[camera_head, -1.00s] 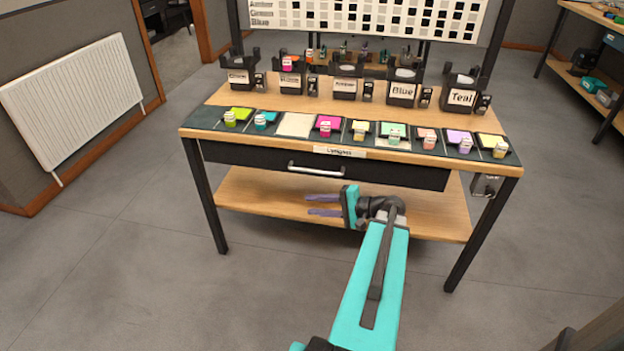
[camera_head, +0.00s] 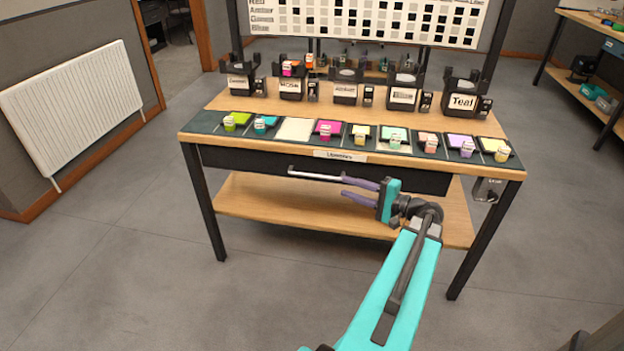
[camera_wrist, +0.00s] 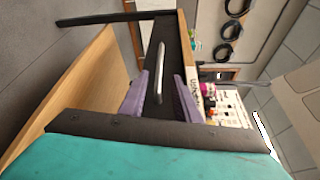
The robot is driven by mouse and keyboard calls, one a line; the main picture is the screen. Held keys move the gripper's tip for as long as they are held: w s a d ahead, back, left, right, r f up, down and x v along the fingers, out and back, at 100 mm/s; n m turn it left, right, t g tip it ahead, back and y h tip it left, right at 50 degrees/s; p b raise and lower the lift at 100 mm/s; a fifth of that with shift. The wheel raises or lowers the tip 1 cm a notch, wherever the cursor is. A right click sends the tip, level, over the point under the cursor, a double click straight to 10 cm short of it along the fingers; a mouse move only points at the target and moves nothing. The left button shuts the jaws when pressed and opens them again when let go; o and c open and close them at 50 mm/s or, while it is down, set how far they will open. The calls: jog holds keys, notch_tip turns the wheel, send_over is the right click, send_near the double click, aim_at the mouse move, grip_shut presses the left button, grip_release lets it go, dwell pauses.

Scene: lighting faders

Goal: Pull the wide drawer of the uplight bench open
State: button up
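The uplight bench (camera_head: 270,146) has a wide dark drawer (camera_head: 235,159) under its wooden top, with its front looking flush with the frame. The drawer's silver bar handle (camera_head: 312,174) runs along the front. My gripper (camera_head: 345,188) is open, its purple fingers pointing left at the handle's right part, just in front of the drawer. In the wrist view the handle (camera_wrist: 160,70) appears between the two fingers of the gripper (camera_wrist: 163,80), one on each side of it. The fingers are apart and hold nothing. Contact with the handle cannot be told.
A wooden lower shelf (camera_head: 290,210) lies beneath the drawer. The top carries several coloured swatches and small jars, with labelled black holders such as Teal (camera_head: 462,100) behind. A dark box (camera_head: 488,189) hangs at the right. A white radiator (camera_head: 75,92) is at the left; the front floor is clear.

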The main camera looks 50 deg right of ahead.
aim_at(318, 177)
jog(key=shift+w+a+f+b, duration=0.2)
jog(key=shift+w+a, duration=0.2)
jog(key=shift+w, duration=1.8)
jog(key=shift+w+a+f+b, duration=0.15)
jog(key=shift+w+a, duration=0.2)
jog(key=shift+w, duration=1.9)
jog(key=shift+w+a+f+b, duration=0.2)
jog(key=shift+w+a, duration=0.2)
jog(key=shift+w, duration=1.8)
